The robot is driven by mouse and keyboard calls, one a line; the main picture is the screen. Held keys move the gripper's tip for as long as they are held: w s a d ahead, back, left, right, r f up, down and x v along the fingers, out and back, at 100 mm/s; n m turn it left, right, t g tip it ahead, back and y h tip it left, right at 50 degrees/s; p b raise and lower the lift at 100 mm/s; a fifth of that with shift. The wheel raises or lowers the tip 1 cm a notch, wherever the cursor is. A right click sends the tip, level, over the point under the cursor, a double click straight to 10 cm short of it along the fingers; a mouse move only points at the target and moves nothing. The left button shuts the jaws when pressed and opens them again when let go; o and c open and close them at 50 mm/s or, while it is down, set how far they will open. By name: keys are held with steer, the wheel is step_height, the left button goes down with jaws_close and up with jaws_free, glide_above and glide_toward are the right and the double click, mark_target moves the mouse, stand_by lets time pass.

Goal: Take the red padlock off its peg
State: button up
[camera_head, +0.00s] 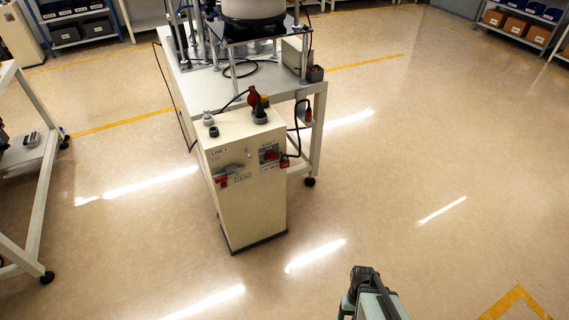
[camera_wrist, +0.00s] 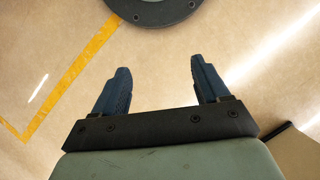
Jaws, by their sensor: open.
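A small red piece that looks like the padlock (camera_head: 284,160) hangs at the right front edge of the cream cabinet (camera_head: 245,205) in the head view. It is too small to make out its shackle or a peg. My gripper (camera_wrist: 158,75) shows in the wrist view with its two dark blue fingers apart and nothing between them. Bare floor lies behind the fingers. Part of my arm shows at the bottom of the head view, well apart from the cabinet.
A red handle (camera_head: 222,181) sits on the cabinet front. Several knobs and a red lamp-like piece (camera_head: 253,96) stand on its top. A white-legged table (camera_head: 318,137) with feeder equipment stands behind it. Another table (camera_head: 38,220) is at left. Floor in front and right is clear.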

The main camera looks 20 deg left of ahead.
steer(key=w+a+r+t+y, duration=0.1)
steer(key=w+a+r+y, duration=0.15)
steer(key=w+a, duration=0.55)
steer(key=w+a+r+t+y, duration=0.1)
steer(key=w+a+r+t, duration=0.15)
steer(key=w+a, duration=0.5)
steer(key=m+t+y, duration=0.7)
steer(key=m+t, duration=0.4)
steer(key=m, duration=1.8)
glide_toward(286, 164)
steer(key=shift+g, duration=0.25)
steer(key=x, duration=1)
steer(key=shift+w+a+r, duration=0.1)
steer(key=shift+w+a, duration=0.2)
steer(key=shift+w, duration=0.1)
steer(key=c, duration=1.1)
